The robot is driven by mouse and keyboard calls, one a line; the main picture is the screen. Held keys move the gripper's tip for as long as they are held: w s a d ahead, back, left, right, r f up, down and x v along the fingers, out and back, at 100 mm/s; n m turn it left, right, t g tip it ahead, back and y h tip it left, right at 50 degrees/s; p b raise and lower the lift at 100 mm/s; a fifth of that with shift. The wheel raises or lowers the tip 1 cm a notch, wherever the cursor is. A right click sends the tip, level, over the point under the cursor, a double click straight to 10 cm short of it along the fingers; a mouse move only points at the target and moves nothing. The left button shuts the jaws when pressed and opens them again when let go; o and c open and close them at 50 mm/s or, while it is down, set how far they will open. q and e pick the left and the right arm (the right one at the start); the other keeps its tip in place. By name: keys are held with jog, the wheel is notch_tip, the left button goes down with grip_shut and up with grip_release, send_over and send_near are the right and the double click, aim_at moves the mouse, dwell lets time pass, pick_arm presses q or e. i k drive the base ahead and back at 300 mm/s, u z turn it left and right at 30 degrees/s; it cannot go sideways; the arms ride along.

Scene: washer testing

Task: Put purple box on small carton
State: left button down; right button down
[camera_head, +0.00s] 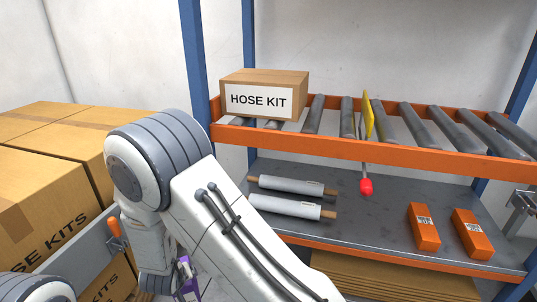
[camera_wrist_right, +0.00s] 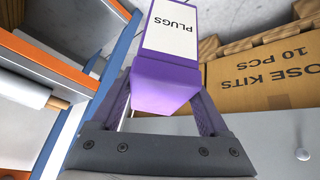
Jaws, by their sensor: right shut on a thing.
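The purple box (camera_wrist_right: 165,86), with a white label reading PLUGS, is held between the purple-grey fingers of my right gripper (camera_wrist_right: 161,88) in the right wrist view. The gripper is shut on it. In the head view only a small purple part (camera_head: 189,287) shows at the bottom, low beside my right arm. The small carton, labelled HOSE KIT (camera_head: 264,94), sits upright on the left end of the upper roller shelf, above and to the right of the held box. Its top looks bare. My left gripper is not in view.
Large stacked cartons (camera_head: 50,170) stand at the left, beside a grey panel (camera_head: 75,246). The orange shelf rail (camera_head: 375,150) and blue post (camera_head: 196,65) border the rack. White rolls (camera_head: 290,207), a red-tipped tool (camera_head: 366,187) and orange boxes (camera_head: 424,227) are in the rack.

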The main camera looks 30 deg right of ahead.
aim_at(267, 75)
jog(key=z, duration=0.05)
jog(key=k, duration=0.2)
jog(key=z, duration=3.15)
jog(key=k, duration=1.3)
jog(key=u, duration=2.05)
jog(key=i, duration=1)
